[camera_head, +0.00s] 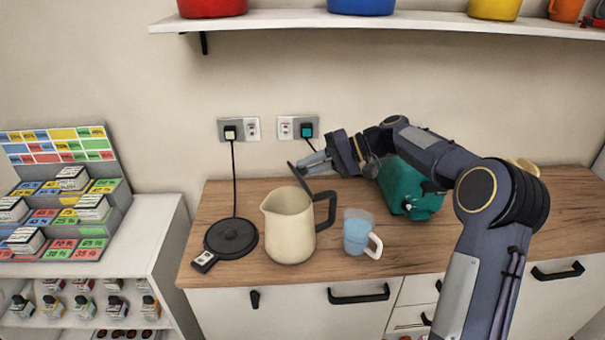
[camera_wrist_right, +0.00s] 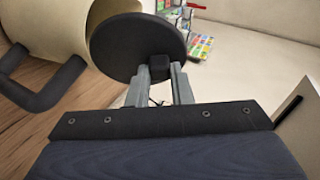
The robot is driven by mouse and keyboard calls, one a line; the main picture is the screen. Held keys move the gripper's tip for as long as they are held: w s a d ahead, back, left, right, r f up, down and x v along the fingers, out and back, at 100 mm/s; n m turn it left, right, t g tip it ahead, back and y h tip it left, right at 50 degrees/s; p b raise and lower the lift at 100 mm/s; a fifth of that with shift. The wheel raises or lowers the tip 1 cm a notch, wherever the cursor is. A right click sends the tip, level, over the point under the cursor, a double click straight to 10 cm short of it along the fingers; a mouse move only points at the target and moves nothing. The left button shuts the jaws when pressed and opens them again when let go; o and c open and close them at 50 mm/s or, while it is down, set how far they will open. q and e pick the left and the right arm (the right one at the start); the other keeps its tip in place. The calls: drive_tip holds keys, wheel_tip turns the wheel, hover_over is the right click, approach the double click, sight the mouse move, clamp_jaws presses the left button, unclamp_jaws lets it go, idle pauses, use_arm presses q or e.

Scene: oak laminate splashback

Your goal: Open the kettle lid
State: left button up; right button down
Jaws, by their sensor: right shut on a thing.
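The cream kettle (camera_head: 288,228) stands upright on the wooden counter, with its spout to the left and its dark handle (camera_head: 324,208) to the right. Its dark round lid (camera_head: 298,176) is tilted up above the kettle's open top. In the right wrist view the lid (camera_wrist_right: 135,45) shows as a black disc with a small knob (camera_wrist_right: 159,67) between my fingers. My right gripper (camera_head: 308,163) is shut on the lid, and the fingers also show in the wrist view (camera_wrist_right: 160,82). The kettle body (camera_wrist_right: 62,28) is at the upper left there. My left gripper is not in view.
A black kettle base (camera_head: 231,238) lies left of the kettle. A blue cup with a white handle (camera_head: 358,232) stands close on the right. A teal appliance (camera_head: 408,188) sits behind my right arm. A shelf (camera_head: 380,20) with pots hangs above.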

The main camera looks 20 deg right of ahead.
drive_tip(key=shift+w+d+f+m+t+y+b, duration=0.1)
drive_tip(key=shift+d+f+m+t+y+b, duration=0.15)
drive_tip(key=shift+d+y+b, duration=0.4)
drive_tip(key=shift+d+f+m+t+y+b, duration=0.1)
drive_tip(key=shift+d+m+y+b, duration=0.2)
drive_tip(key=shift+d+y, duration=0.6)
drive_tip(key=shift+a, duration=0.1)
drive_tip(key=c, duration=1.3)
unclamp_jaws()
drive_tip(key=v, duration=0.7)
drive_tip(key=shift+d+b, duration=0.4)
